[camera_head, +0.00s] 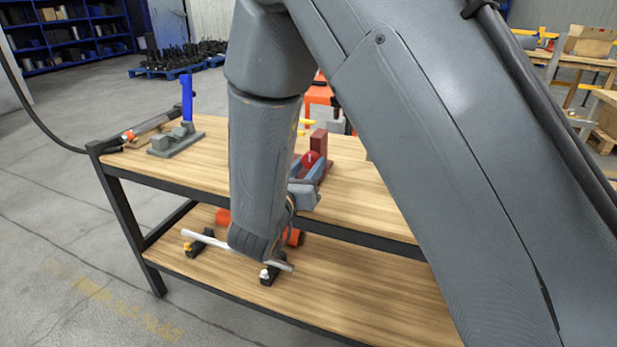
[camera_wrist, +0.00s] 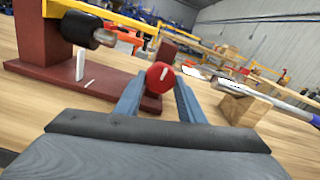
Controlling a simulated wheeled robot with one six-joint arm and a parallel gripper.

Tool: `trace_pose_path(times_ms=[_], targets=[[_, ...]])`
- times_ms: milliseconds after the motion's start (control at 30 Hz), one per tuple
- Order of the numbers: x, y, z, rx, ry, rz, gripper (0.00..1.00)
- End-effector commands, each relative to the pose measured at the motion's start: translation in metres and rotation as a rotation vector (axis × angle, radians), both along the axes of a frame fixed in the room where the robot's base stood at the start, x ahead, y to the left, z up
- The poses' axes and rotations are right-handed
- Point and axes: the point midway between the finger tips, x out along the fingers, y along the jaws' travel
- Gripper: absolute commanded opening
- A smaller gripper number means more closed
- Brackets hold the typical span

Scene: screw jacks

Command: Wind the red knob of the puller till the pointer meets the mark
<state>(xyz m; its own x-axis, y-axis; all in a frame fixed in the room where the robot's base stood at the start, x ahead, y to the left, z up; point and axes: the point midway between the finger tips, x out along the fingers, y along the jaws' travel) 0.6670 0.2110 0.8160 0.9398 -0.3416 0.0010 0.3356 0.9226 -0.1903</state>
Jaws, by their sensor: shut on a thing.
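The dark red puller stands on the wooden bench top; its upright block (camera_head: 318,142) shows in the head view, and its base (camera_wrist: 40,73) fills the left of the wrist view. Its red knob (camera_wrist: 160,77) has a white stripe, tilted slightly off vertical. My gripper (camera_wrist: 158,90) is shut on the red knob, with one blue finger on each side. In the head view my gripper (camera_head: 306,172) is partly hidden by my wrist. A white upright tab, seemingly the pointer (camera_wrist: 80,64), stands just left of a thin white line, seemingly the mark (camera_wrist: 89,83).
A black cylinder (camera_wrist: 85,29) sits on the puller's side. A wooden block (camera_wrist: 241,104) and a metal rod (camera_wrist: 270,91) lie to the right in the wrist view. A grey jack with a blue lever (camera_head: 187,97) stands at the bench's left. My arm hides much of the bench.

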Motion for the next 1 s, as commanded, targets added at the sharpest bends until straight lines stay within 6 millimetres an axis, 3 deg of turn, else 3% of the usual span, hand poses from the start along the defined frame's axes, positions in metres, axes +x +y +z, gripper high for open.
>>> trace_pose_path(times_ms=[1000], targets=[[0.0019, 0.0035, -0.0061, 0.497, -0.178, 0.004, 0.13]])
